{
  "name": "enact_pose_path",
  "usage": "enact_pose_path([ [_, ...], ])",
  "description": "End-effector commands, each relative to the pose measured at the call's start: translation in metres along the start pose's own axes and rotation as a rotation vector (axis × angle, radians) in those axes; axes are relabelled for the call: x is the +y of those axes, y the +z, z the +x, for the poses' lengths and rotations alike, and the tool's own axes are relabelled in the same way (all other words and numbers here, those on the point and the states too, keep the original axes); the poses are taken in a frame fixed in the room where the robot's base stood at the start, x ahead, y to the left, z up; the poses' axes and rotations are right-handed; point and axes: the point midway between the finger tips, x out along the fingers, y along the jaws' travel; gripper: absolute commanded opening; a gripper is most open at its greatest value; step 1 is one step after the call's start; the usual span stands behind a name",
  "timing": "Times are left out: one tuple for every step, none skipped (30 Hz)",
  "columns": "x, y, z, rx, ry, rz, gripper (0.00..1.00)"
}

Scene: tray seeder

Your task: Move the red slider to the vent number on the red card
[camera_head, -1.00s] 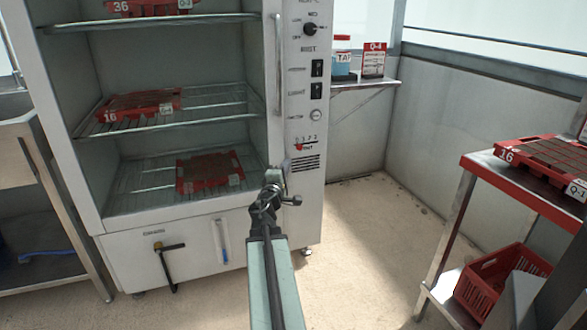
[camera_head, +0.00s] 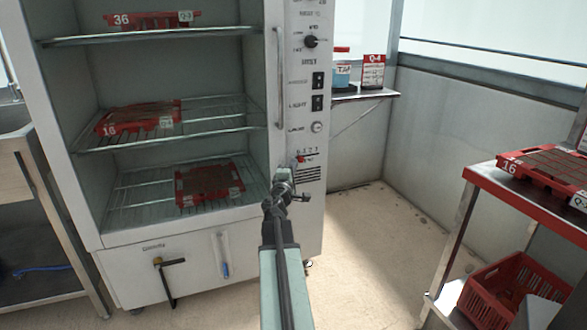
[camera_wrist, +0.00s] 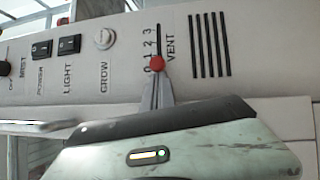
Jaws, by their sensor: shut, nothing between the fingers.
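The red slider (camera_wrist: 157,63) is a small round knob on a vertical-looking slot in the wrist view, beside the digits 0 to 3 and the word VENT. It sits at the 0 end, around 0 or just short of 1. The slider (camera_head: 301,159) is tiny in the head view. My gripper (camera_wrist: 157,80) is shut and empty, its tips right at the knob; I cannot tell whether they touch. In the head view my gripper (camera_head: 287,174) is just below the slider. The red card (camera_head: 373,72), marked Q-4, stands on a wall shelf; its smaller writing is unreadable.
The white cabinet (camera_head: 190,262) has wire shelves with red trays (camera_head: 208,184). Switches (camera_wrist: 68,45) and a GROW knob (camera_wrist: 104,38) lie along the panel. A metal cart (camera_head: 470,175) with a red tray stands right. The floor between is clear.

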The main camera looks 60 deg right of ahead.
Motion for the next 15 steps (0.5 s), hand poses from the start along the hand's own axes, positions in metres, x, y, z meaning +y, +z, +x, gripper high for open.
enact_pose_path([
  [-0.001, 0.004, 0.003, -0.002, 0.000, -0.001, 0.00],
  [-0.001, 0.007, 0.004, -0.003, 0.000, -0.001, 0.00],
  [-0.002, 0.011, 0.008, -0.004, 0.000, 0.000, 0.00],
  [-0.003, 0.014, 0.010, -0.004, 0.000, 0.000, 0.00],
  [-0.003, 0.018, 0.012, -0.004, 0.000, 0.000, 0.00],
  [-0.004, 0.021, 0.014, -0.004, -0.001, -0.001, 0.00],
  [-0.004, 0.022, 0.015, -0.003, 0.000, -0.001, 0.00],
  [-0.004, 0.022, 0.015, -0.003, 0.000, -0.001, 0.00],
  [-0.004, 0.022, 0.015, -0.003, 0.000, 0.000, 0.00],
  [-0.004, 0.022, 0.014, -0.003, 0.000, 0.000, 0.00],
  [-0.004, 0.022, 0.014, -0.003, 0.000, 0.000, 0.00],
  [-0.004, 0.022, 0.014, -0.003, 0.000, 0.000, 0.00],
  [-0.004, 0.022, 0.014, -0.003, 0.000, 0.000, 0.00],
  [-0.004, 0.022, 0.014, -0.003, 0.000, 0.000, 0.00],
  [-0.004, 0.022, 0.014, -0.003, 0.000, 0.000, 0.00],
])
